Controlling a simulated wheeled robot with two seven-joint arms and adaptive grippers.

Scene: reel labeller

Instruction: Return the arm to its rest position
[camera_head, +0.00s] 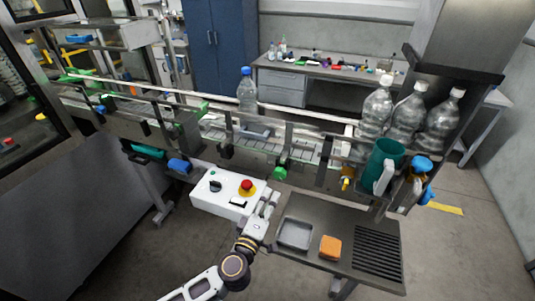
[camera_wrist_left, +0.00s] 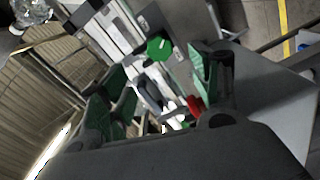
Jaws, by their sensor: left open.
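My left arm comes up from the bottom of the head view. Its gripper (camera_head: 269,197) is beside the right end of a white control box (camera_head: 213,202), close to the red button (camera_head: 246,186) on a yellow base. In the left wrist view the gripper (camera_wrist_left: 160,75) shows two green-padded fingers spread apart with nothing held between them. The exact gap between the fingers and the box cannot be told. My right gripper is in neither view.
A conveyor (camera_head: 270,146) runs behind the box, carrying a blue-capped bottle (camera_head: 247,92). Several clear bottles (camera_head: 376,107) stand at its right end. A side table (camera_head: 320,219) right of the gripper holds a grey tray (camera_head: 294,247) and an orange block (camera_head: 330,248).

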